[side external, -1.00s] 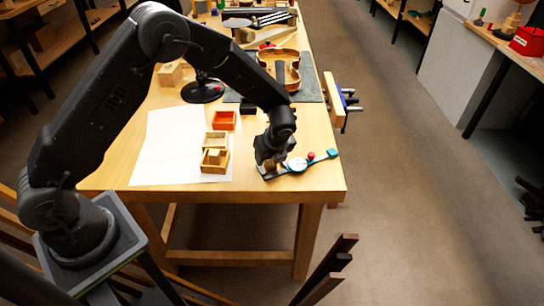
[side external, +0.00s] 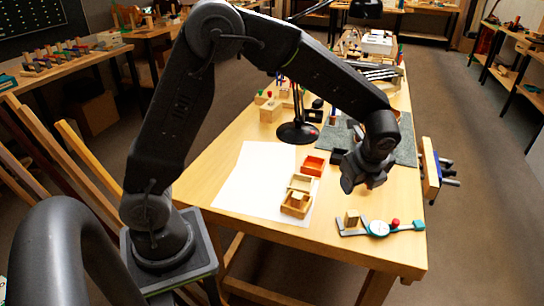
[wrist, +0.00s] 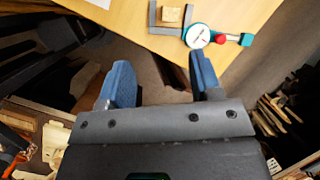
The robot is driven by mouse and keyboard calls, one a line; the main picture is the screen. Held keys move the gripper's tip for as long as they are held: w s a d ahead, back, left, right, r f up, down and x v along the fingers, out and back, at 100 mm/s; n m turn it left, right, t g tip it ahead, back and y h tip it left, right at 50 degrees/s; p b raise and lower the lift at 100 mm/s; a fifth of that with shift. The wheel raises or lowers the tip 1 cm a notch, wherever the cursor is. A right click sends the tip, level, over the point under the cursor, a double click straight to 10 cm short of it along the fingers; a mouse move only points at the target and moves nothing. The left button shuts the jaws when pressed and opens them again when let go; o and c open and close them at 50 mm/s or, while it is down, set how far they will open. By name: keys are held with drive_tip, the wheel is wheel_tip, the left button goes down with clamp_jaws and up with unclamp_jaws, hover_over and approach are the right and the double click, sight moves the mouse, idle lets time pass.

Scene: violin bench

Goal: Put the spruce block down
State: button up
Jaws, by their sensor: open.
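The small pale spruce block (side external: 351,217) stands at the grey U-shaped frame of the thickness gauge (side external: 378,228), near the table's front right corner. In the wrist view the block (wrist: 171,15) lies between the frame's two grey arms, left of the white dial (wrist: 198,36); I cannot tell whether it touches them. My gripper (side external: 362,184) is above and behind the block, clear of it. In the wrist view my gripper (wrist: 160,62) has its two blue fingers spread apart with nothing between them.
A wooden two-part box (side external: 283,205) holding a small piece stands on white paper (side external: 248,180), with an orange tray (side external: 313,165) behind it. A black lamp base (side external: 297,133) stands farther back. A vise (side external: 431,168) sticks out at the right edge.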

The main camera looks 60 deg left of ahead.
drive_tip(key=s+a+r+n+t+h, duration=0.2)
drive_tip(key=s+r+n, duration=0.7)
drive_tip(key=s+r, duration=0.2)
drive_tip(key=s+r+n+t+h, duration=0.1)
drive_tip(key=s+n, duration=0.8)
drive_tip(key=s, duration=0.3)
drive_tip(key=shift+a+r+n+t+h, duration=0.2)
drive_tip(key=shift+r+n+t+h, duration=0.1)
drive_tip(key=shift+n+t, duration=0.1)
drive_tip(key=shift+c, duration=0.4)
